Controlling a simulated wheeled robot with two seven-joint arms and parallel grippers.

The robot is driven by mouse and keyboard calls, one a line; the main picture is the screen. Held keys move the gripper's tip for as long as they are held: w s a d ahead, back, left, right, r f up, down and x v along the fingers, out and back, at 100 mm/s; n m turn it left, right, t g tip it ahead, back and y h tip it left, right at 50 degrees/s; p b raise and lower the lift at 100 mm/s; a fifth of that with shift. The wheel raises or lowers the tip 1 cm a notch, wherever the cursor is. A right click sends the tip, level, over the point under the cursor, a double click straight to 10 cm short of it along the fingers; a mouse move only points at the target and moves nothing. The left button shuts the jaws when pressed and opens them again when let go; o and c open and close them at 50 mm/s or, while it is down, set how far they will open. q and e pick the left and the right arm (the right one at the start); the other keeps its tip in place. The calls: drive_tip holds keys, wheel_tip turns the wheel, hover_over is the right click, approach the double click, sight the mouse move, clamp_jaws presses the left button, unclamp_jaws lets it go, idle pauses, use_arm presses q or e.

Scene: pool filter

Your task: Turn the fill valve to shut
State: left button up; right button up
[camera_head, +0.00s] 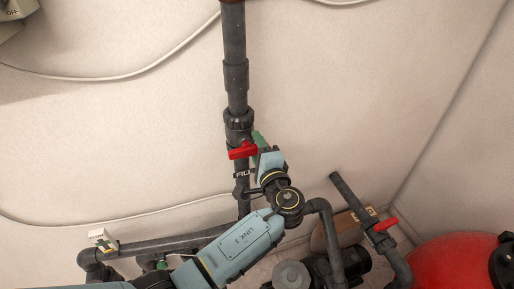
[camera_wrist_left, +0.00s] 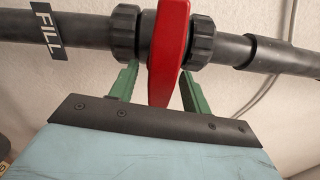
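The fill valve's red handle (camera_head: 242,151) sits on the dark vertical pipe at the middle of the head view, just above the FILL label (camera_head: 243,173). The handle lies across the pipe. In the left wrist view the handle (camera_wrist_left: 168,45) stands upright in the picture, across the pipe, with the FILL label (camera_wrist_left: 48,35) to its left. My left gripper (camera_head: 257,139) is at the valve. Its green fingers (camera_wrist_left: 158,75) are apart, one on each side of the handle, with visible gaps. My right gripper is in neither view.
A second red-handled valve (camera_head: 385,224) is on a pipe at the lower right, near a red tank (camera_head: 450,265). A horizontal pipe (camera_head: 165,245) runs at the lower left.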

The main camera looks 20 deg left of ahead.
use_arm(q)
drive_tip(key=b+v, duration=0.2)
drive_tip(key=v, duration=1.1)
drive_tip(key=shift+s, duration=0.2)
drive_tip(key=shift+d+f, duration=0.1)
wheel_tip(320, 180, down, 23)
drive_tip(key=s+a+m+g+h+b, duration=0.1)
drive_tip(key=a+m+g+h+b, duration=0.1)
drive_tip(key=g+h+b, duration=0.15)
drive_tip(key=s+a+f+g+h+b, duration=0.15)
drive_tip(key=s+f, duration=0.25)
drive_tip(key=f, duration=0.5)
drive_tip(key=s+a+f+g+h, duration=0.25)
drive_tip(key=s+f, duration=0.25)
drive_tip(key=f, duration=0.3)
drive_tip(key=s+a+f+n+g+b, duration=0.1)
drive_tip(key=s+a+f+n+g, duration=0.1)
drive_tip(key=s+a+f+n, duration=0.2)
drive_tip(key=s+a+f+n+g+h+b, duration=0.1)
drive_tip(key=s+a+f+n, duration=0.3)
drive_tip(key=s+f, duration=0.6)
drive_tip(key=s+a+f+n+g+h+b, duration=0.1)
drive_tip(key=s+f, duration=0.7)
drive_tip(key=s, duration=0.8)
drive_tip(key=a+n+g+b, duration=0.1)
drive_tip(key=a+n+g, duration=0.1)
drive_tip(key=a+n, duration=0.1)
drive_tip(key=shift+s+a+b, duration=0.3)
drive_tip(key=shift+a+b, duration=0.05)
drive_tip(key=shift+b, duration=0.05)
